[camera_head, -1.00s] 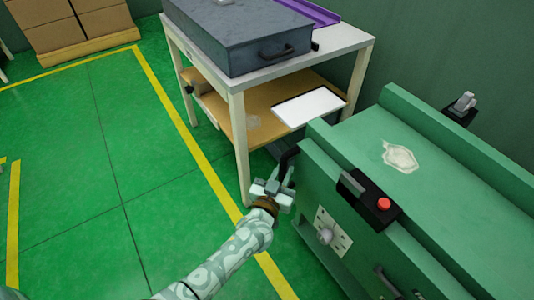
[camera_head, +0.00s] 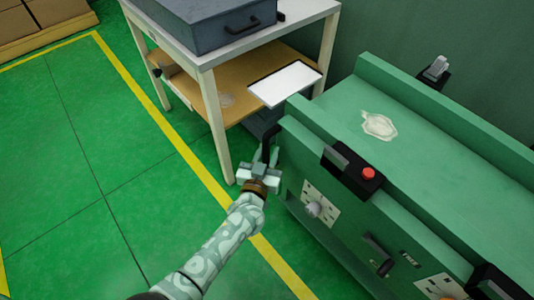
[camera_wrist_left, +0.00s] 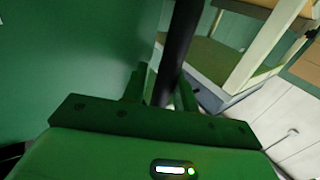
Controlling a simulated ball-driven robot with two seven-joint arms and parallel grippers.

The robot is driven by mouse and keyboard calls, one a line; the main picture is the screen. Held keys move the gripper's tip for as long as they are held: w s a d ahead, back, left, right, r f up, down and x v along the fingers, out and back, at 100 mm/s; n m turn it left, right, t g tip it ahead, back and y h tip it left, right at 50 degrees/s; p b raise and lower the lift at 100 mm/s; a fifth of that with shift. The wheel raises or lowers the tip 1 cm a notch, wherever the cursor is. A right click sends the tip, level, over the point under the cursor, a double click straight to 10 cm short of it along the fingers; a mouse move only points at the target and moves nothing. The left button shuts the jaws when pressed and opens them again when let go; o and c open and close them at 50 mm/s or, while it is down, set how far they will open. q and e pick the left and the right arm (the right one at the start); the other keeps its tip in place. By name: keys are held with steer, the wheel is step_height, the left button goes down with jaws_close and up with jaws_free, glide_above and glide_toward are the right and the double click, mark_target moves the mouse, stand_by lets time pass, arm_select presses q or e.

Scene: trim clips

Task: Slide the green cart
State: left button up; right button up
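The green cart (camera_head: 440,150) fills the right of the head view, with a flat top, a pale patch and a red button on its front edge. A dark upright handle (camera_head: 268,146) stands at its left end. My left gripper (camera_head: 262,168) is at this handle. In the left wrist view the black bar of the handle (camera_wrist_left: 176,50) runs between the two green fingers, which appear closed on it. The fingertips are partly hidden behind the gripper body. My right gripper is not in view.
A white-topped table (camera_head: 300,17) with a lower wooden shelf stands just left of the cart, carrying a grey case (camera_head: 205,22). A yellow floor line (camera_head: 200,165) passes the table and cart. Green floor (camera_head: 75,170) is clear at left. Boxes stand at the far left.

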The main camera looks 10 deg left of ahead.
arm_select(q)
steer(key=shift+s+r, duration=0.1)
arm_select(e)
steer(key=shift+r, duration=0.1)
